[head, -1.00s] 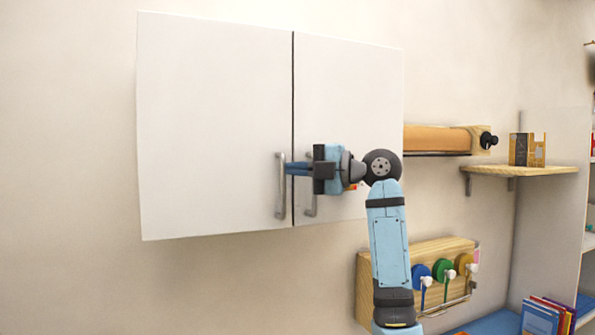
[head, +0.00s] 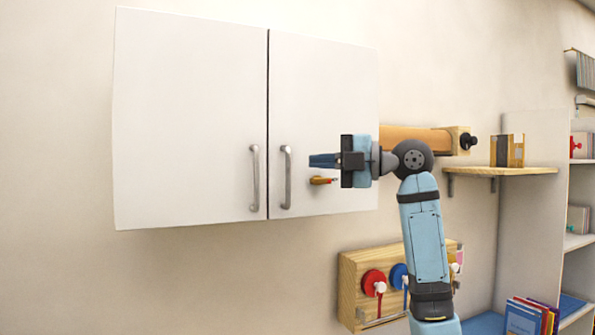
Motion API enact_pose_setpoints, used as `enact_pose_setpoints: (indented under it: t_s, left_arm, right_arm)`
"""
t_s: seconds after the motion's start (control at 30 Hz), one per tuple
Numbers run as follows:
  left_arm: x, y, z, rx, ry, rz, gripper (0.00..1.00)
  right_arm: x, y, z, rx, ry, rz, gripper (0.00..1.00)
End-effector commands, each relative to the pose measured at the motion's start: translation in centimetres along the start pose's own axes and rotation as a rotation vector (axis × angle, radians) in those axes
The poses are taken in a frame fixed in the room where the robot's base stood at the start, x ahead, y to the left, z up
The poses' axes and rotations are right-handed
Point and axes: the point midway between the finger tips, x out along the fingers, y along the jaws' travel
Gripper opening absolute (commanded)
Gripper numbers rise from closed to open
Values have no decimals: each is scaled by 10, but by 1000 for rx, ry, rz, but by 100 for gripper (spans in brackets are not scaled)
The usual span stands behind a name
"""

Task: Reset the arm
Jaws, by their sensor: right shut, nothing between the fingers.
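My right gripper (head: 312,161) is in front of the right door of a white wall cabinet (head: 190,120). Its fingers are together, point left and hold nothing. They are to the right of the right door handle (head: 287,178) and apart from it in the picture. The left door handle (head: 255,178) stands just left of the door gap. Both doors look shut. My left gripper is not in view.
A wooden wall shelf (head: 500,171) holds a small box (head: 507,150). A brown paper roll (head: 410,139) hangs behind my arm. A wooden rack (head: 348,290) with coloured reels is below the cabinet. A bookcase stands at right. The wall at left is clear.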

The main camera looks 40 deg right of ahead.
Motion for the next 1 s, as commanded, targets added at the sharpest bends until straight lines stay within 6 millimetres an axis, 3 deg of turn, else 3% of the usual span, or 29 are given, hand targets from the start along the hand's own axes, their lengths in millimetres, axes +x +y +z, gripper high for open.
enact_pose_setpoints:
  t_s: [0.1,0.33,0.47,0.57,0.67,0.77,0.9,1.0]
  left_arm:
    - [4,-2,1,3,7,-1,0]
    - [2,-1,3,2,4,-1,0]
    - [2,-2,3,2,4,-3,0]
    - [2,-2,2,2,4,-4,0]
    - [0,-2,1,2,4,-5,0]
    - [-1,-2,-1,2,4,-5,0]
    - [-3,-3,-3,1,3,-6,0]
    - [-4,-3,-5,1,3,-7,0]
  right_arm:
    - [-12,-1,1,-2,-1,0,0]
    - [-18,1,1,-1,0,0,0]
    - [-15,-2,2,8,-2,-3,0]
    - [0,-22,9,69,-18,-17,0]
    - [30,-67,21,198,-59,-47,0]
    - [64,-132,31,367,-123,-80,0]
    - [98,-235,34,595,-226,-117,0]
    - [112,-310,25,740,-301,-137,0]
